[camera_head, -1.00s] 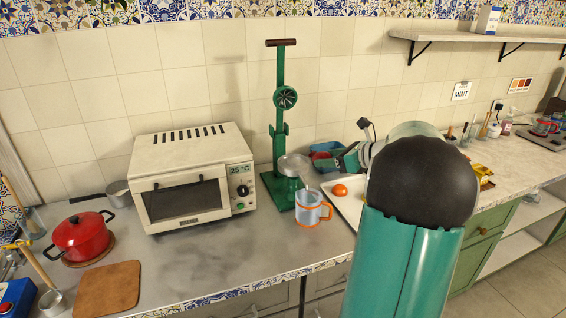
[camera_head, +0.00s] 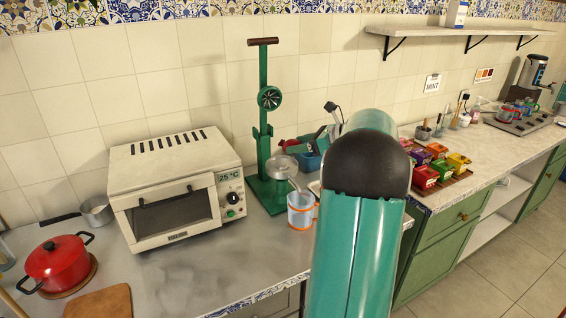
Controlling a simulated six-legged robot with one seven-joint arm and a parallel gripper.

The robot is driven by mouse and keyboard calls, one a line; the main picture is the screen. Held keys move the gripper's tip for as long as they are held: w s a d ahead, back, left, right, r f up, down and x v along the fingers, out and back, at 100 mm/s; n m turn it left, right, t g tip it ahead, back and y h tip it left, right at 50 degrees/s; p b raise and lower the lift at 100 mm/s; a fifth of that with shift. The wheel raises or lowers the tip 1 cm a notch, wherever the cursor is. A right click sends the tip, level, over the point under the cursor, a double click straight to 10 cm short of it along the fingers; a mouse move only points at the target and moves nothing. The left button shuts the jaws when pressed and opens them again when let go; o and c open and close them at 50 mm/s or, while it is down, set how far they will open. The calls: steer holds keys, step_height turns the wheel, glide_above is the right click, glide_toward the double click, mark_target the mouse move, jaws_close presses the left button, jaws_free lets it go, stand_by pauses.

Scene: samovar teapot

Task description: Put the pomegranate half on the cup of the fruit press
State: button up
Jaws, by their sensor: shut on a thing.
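The green fruit press (camera_head: 263,150) stands on the counter against the tiled wall. It has a dark handle on top and a round pressing head (camera_head: 269,97). Its metal cup (camera_head: 281,166) sits low on the stand and is in plain view. My gripper (camera_head: 297,146) is just behind and right of the press, above the cup's height. It is shut on a dark red piece, seemingly the pomegranate half (camera_head: 289,143), at its left end. The fingers are small and partly hidden, and which way the cut face points cannot be told.
A clear mug with orange trim (camera_head: 301,210) stands in front of the press. A white toaster oven (camera_head: 175,190) stands left, with a red pot (camera_head: 56,262) beyond. My arm hides part of the tray (camera_head: 314,187).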

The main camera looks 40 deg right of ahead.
steer(key=w, duration=0.1)
steer(key=w+d+f, duration=0.1)
steer(key=w+f, duration=0.1)
steer(key=shift+w+d, duration=0.3)
steer(key=shift+d, duration=0.05)
glide_above(288, 167)
step_height(288, 167, down, 6)
steer(key=shift+s+a+r, duration=0.1)
steer(key=shift+s, duration=0.05)
steer(key=shift+f, duration=1.6)
steer(key=shift+f, duration=0.15)
steer(key=o, duration=1)
